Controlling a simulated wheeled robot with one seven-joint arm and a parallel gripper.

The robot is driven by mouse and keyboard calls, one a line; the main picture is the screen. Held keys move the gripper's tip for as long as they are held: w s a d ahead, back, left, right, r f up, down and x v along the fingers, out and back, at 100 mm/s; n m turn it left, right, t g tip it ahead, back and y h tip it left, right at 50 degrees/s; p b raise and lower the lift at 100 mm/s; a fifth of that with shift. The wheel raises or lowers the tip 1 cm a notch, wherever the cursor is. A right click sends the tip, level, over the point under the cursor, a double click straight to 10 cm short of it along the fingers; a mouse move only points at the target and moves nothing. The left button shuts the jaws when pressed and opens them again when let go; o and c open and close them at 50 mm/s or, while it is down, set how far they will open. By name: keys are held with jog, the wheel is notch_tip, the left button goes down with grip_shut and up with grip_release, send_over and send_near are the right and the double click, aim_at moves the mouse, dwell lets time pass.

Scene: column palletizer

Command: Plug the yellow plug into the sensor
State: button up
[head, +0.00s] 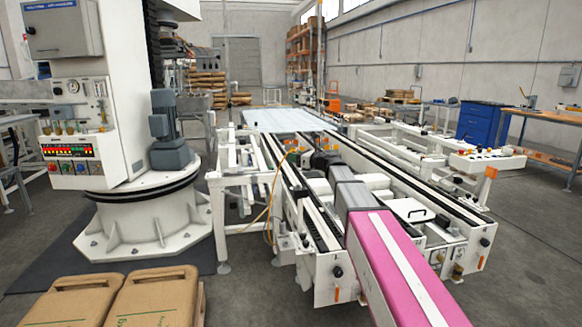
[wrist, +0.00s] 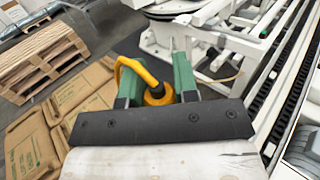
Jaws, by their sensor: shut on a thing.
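My gripper (wrist: 155,82) has green fingers on a dark bracket in the wrist view. It is shut on the yellow plug (wrist: 157,94), which sits between the fingers. The plug's yellow cable (wrist: 128,63) loops up and to the left around the left finger. In the head view, a yellow cable (head: 271,198) hangs down beside the left side of the conveyor frame. I cannot pick out the sensor in either view.
The white conveyor frame (head: 323,272) runs under my arm. A white palletizer column (head: 148,222) stands at left. Brown sacks (head: 155,298) lie at the front left, also in the wrist view (wrist: 38,150), near a wooden pallet (wrist: 42,62). Open floor lies at right.

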jog(key=shift+f, duration=3.4)
jog(key=shift+f, duration=1.5)
jog(key=o, duration=1)
jog(key=shift+d, duration=0.1)
jog(key=v, duration=1)
jog(key=shift+s+d, duration=0.2)
jog(key=shift+d, duration=0.1)
